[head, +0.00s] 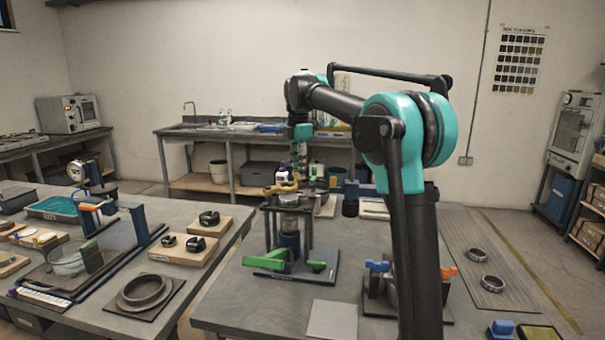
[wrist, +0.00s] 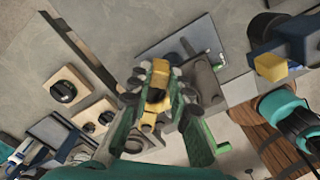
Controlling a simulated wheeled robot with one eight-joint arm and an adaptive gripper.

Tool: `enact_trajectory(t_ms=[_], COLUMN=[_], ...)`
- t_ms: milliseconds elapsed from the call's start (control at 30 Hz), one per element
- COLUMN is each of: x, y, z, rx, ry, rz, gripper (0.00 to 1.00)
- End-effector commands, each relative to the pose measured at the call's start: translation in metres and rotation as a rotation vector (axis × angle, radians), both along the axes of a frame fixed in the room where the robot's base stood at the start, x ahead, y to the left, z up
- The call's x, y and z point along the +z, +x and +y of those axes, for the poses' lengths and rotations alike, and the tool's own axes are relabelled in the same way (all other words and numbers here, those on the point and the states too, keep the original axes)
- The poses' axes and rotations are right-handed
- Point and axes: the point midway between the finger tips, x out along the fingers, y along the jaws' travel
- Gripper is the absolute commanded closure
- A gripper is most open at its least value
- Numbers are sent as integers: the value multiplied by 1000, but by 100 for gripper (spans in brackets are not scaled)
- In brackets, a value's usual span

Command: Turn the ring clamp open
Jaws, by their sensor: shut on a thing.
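A yellow handle (head: 283,188), which appears to belong to the ring clamp, sits at the top of a small dark stand (head: 270,208) on the right-hand table. It also shows in the wrist view (wrist: 160,72). My gripper (head: 300,165) reaches down to it from above. In the wrist view, its two green fingers with dark pads (wrist: 157,92) are shut on the yellow handle, one on each side. The fingers hide much of the clamp, so its ring and opening are not clear.
Fixtures with blue and orange parts (head: 377,266) stand to the right. Loose rings (head: 475,254) lie on a mat. The left table (head: 215,250) holds several wooden blocks.

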Motion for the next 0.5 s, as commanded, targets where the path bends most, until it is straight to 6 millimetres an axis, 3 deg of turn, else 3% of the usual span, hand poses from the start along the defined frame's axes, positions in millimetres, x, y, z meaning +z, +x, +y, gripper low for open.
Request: enact_trajectory(t_ms=[500], x=[0], y=[35], z=[41], rx=[475], ry=[0], rz=[0], gripper=[100])
